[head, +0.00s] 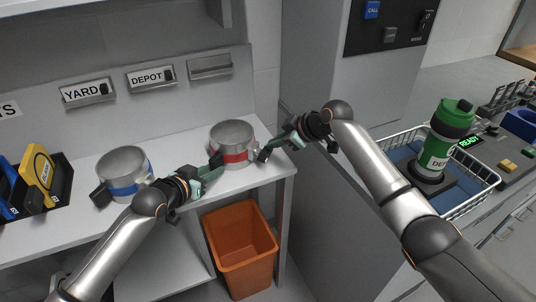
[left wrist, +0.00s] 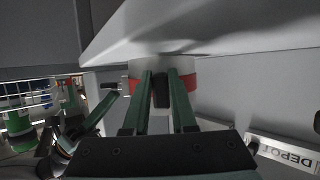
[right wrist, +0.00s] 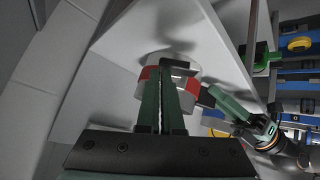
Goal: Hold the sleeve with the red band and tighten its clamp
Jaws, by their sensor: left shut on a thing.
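The sleeve with the red band (head: 232,155) is a short metal cylinder standing upright near the right end of the white shelf. My left gripper (head: 214,166) is at its near left side. In the left wrist view the left fingers (left wrist: 160,88) are shut on a dark block at the banded sleeve (left wrist: 190,82). My right gripper (head: 265,152) is at the sleeve's right side. In the right wrist view its fingers (right wrist: 168,85) are together, in front of the red band (right wrist: 148,74), beside a dark clamp part (right wrist: 178,67). Contact there is hidden by the fingers.
A blue-banded sleeve (head: 124,186) stands left on the shelf (head: 80,221), near a yellow item (head: 40,170) in a dark holder. An orange bin (head: 240,250) is below. A grey cabinet (head: 315,75) and a green bottle (head: 443,140) stand to the right.

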